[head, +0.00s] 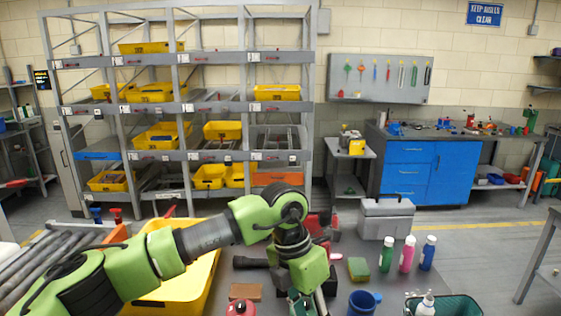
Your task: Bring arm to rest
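My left arm (190,240), green and dark grey, comes in from the lower left and bends at a raised elbow. Its forearm hangs down over the grey table (340,245). My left gripper (303,306) is at the bottom edge of the head view, low over the table and partly cut off. Its fingers are too hidden to tell whether they are open or hold anything. My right arm and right gripper are not in view.
A yellow tray (205,275) is behind my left arm, beside conveyor rollers (45,260). Around my gripper are a brown block (245,292), a sponge (358,269), a blue mug (361,304), several bottles (407,255), a grey toolbox (386,220) and a green basket (458,306).

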